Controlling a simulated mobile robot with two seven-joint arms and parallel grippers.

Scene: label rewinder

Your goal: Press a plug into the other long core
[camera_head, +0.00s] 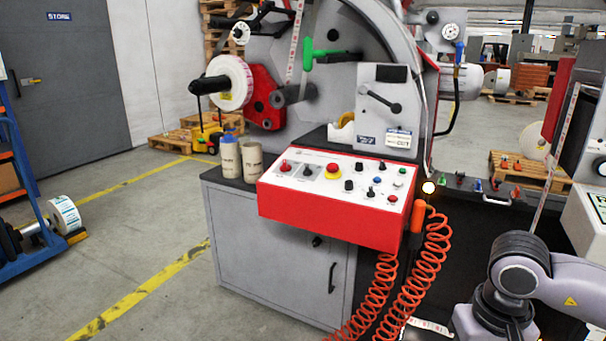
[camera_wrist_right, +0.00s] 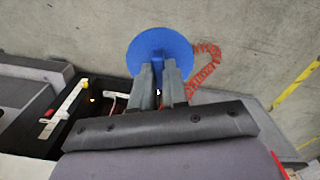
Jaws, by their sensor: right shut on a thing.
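Two tan cores stand upright side by side on the cabinet top, left of the control panel. The left core (camera_head: 230,160) has a blue plug (camera_head: 228,137) at its top. The other core (camera_head: 251,162) shows no plug at its top. In the right wrist view my right gripper (camera_wrist_right: 160,72) is shut on a blue plug (camera_wrist_right: 161,46), whose round flange faces the camera beyond the fingertips. In the head view only part of my right arm shows at the lower right, well away from the cores; its gripper is not visible there. My left gripper is in neither view.
The red control panel (camera_head: 335,230) juts forward beside the cores. Orange coiled hoses (camera_head: 428,262) hang at its right. A large white roll (camera_head: 228,82) sits above the cores. Small coloured pieces (camera_head: 478,185) lie on a dark ledge at right. Open floor lies left of the cabinet.

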